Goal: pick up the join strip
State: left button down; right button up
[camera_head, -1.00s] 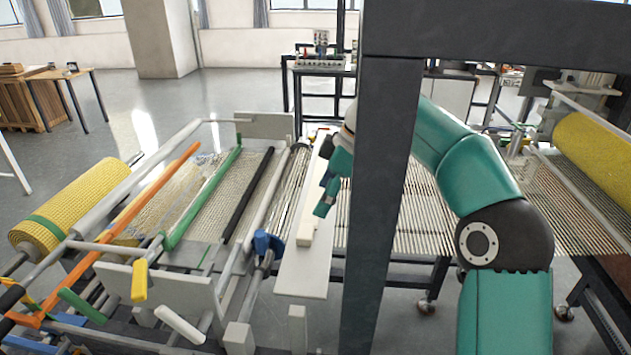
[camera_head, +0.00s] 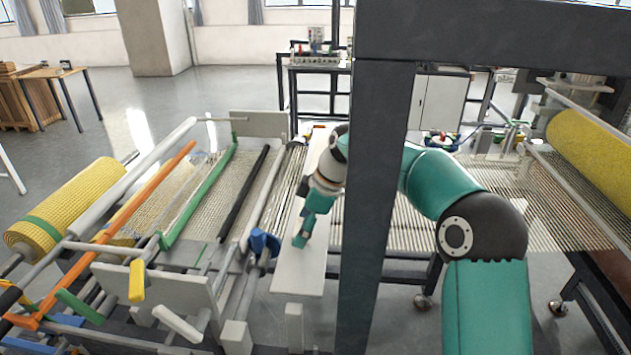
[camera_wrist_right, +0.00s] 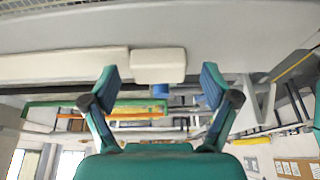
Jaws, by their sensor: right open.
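My right gripper (camera_head: 302,236) is low over the narrow white board (camera_head: 300,275) in the head view, pointing down. In the right wrist view the same gripper (camera_wrist_right: 160,88) has its two teal fingers spread wide, with nothing held. A short cream block (camera_wrist_right: 158,66) lies ahead, between the fingertips in the picture. A long cream bar (camera_wrist_right: 65,68) lies to its left, almost end to end with it. I cannot tell which of these is the join strip. My left gripper is not in view.
A dark post (camera_head: 375,200) of the frame stands close to my right arm. Left of the board are a blue clamp (camera_head: 264,243), green (camera_head: 200,195) and orange (camera_head: 125,230) bars and a yellow mesh roll (camera_head: 65,205). The board's near end is clear.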

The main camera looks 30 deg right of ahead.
jog(key=c, duration=1.3)
jog(key=shift+r, duration=0.15)
